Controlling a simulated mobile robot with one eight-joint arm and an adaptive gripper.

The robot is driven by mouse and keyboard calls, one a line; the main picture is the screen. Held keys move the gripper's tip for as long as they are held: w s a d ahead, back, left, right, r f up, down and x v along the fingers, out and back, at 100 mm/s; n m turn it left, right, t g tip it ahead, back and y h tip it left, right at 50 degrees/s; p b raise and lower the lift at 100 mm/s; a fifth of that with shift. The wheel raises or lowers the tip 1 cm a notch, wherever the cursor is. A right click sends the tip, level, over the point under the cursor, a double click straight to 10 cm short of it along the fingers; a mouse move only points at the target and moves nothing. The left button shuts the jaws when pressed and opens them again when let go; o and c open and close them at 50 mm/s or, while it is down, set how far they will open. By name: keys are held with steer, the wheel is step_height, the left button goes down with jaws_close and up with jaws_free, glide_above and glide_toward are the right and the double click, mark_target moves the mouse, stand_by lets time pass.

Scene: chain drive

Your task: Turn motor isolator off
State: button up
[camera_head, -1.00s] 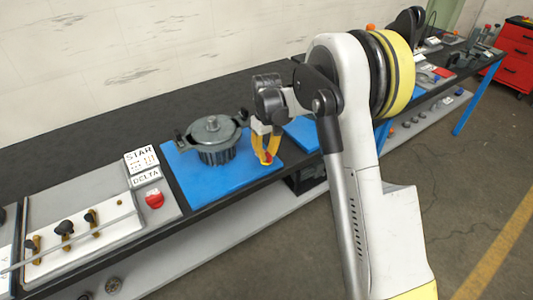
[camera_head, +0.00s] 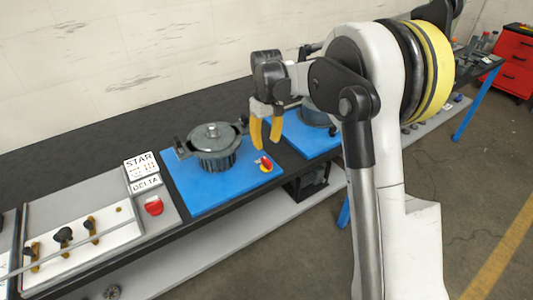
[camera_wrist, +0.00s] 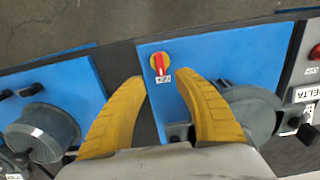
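The motor isolator is a small rotary switch with a red handle on a yellow round plate (camera_head: 264,163). It sits at the front right corner of a blue board (camera_head: 205,190). In the wrist view the isolator (camera_wrist: 159,64) shows its red handle roughly upright in the picture, with a small white label below it, too small to read. My gripper (camera_head: 265,146) has two yellow fingers, which stand above and apart from the isolator in the head view. In the wrist view the fingers (camera_wrist: 161,82) are spread, with nothing between them, and the isolator shows just beyond the tips.
A grey motor (camera_head: 214,148) stands on the same blue board. To its left are STAR and DELTA signs (camera_head: 143,170), a red button (camera_head: 153,206) and a panel with black knobs (camera_head: 63,235). Another blue board (camera_head: 300,138) with a motor lies to the right.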

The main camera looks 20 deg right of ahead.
steer(key=shift+r, duration=1.65)
steer(key=s+r+m+t, duration=0.1)
steer(key=s+r+t, duration=0.1)
steer(key=s+r, duration=0.45)
steer(key=s+r+m+t, duration=0.1)
steer(key=s+r, duration=0.2)
steer(key=s, duration=0.6)
steer(key=s+f+m+t, duration=0.1)
steer(key=s+f+t, duration=0.3)
steer(key=s, duration=1)
steer(key=shift+s+f+m, duration=0.2)
steer(key=shift+m, duration=0.2)
